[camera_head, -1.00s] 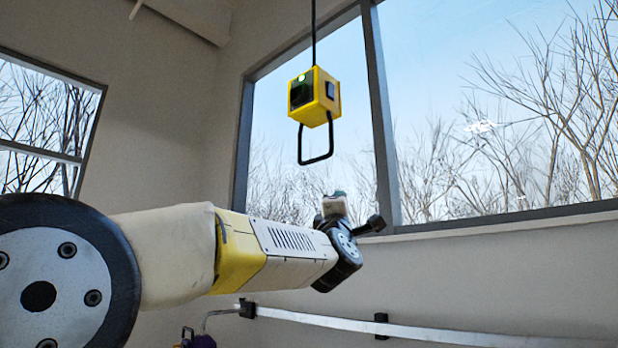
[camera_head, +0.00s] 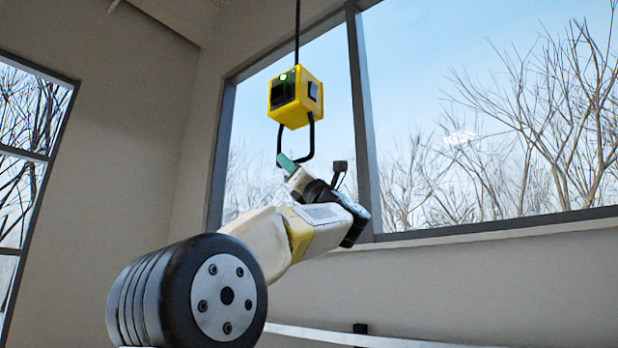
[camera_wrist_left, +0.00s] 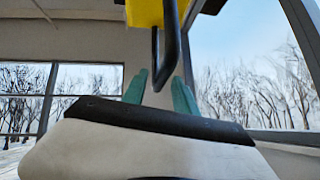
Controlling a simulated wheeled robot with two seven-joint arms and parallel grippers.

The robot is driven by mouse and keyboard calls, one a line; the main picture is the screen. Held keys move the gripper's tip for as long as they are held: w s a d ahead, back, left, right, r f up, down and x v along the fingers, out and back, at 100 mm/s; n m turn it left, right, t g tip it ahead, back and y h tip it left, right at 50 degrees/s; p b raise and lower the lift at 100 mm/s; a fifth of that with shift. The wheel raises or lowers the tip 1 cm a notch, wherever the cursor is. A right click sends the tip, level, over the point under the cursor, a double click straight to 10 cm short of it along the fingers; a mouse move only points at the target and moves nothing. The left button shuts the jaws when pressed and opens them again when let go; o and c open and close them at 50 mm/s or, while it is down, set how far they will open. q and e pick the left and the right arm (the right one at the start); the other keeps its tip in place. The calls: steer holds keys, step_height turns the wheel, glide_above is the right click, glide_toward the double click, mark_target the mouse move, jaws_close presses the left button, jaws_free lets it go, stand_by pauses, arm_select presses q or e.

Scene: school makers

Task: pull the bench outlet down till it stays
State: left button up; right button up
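The bench outlet (camera_head: 296,97) is a yellow box with a dark socket face, a small green light and a black loop handle (camera_head: 311,142) below it. It hangs from a black cord in front of the window. My left gripper (camera_head: 283,160) is raised to the bottom of the handle. In the left wrist view the outlet (camera_wrist_left: 148,12) is at the top, and the handle (camera_wrist_left: 170,50) hangs down near the green fingertips (camera_wrist_left: 158,88). The fingers stand apart with a gap between them. My right gripper is not in view.
A large window (camera_head: 420,130) with a dark frame stands behind the outlet. A pale rail (camera_head: 390,342) runs along the wall below it. Another window (camera_head: 25,130) is at the left. The air around the outlet looks clear.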

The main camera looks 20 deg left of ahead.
arm_select(q)
steer(key=shift+w+a+r, duration=0.1)
steer(key=shift+a+r, duration=0.1)
steer(key=shift+r, duration=0.05)
jaws_close()
stand_by(1.4)
